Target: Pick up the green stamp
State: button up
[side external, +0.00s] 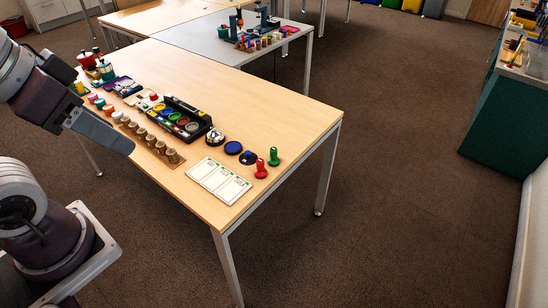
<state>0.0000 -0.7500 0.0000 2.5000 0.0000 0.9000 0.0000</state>
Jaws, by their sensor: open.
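The green stamp (273,157) stands upright on the wooden table (290,108) near its right edge. A red stamp (261,170) stands upright just in front of it to the left. My gripper (129,148) is at the left of the view, over the table's left side. It is open and well apart from the green stamp. The gap between its fingers is hard to see from this side.
Blue and black round pads (233,148) and a white card (219,181) lie left of the stamps. A paint tray (182,118), wooden stamps (160,147) and coloured pots stand farther left. Bare tabletop lies behind and right of the green stamp.

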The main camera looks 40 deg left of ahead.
jog(key=w+r+n+g+h, duration=0.2)
jog(key=w+r+n, duration=0.25)
jog(key=w, duration=0.65)
jog(key=n+g+y, duration=0.1)
jog(key=n+g, duration=0.1)
jog(key=n, duration=1)
send_over(274, 149)
jog(key=s+a, duration=0.1)
jog(key=a, duration=0.2)
notch_tip(274, 149, down, 23)
jog(key=shift+g+y, duration=0.5)
jog(key=shift+g, duration=0.3)
jog(key=d+f, duration=0.1)
jog(key=f, duration=0.3)
jog(key=d+f, duration=0.1)
jog(key=f, duration=0.4)
jog(key=d+f, duration=0.1)
jog(key=f, duration=0.3)
jog(key=shift+w+d+f, duration=0.15)
jog(key=shift+w+d, duration=0.05)
jog(key=shift+w, duration=0.05)
jog(key=f, duration=0.6)
jog(key=shift+w+a+f, duration=0.25)
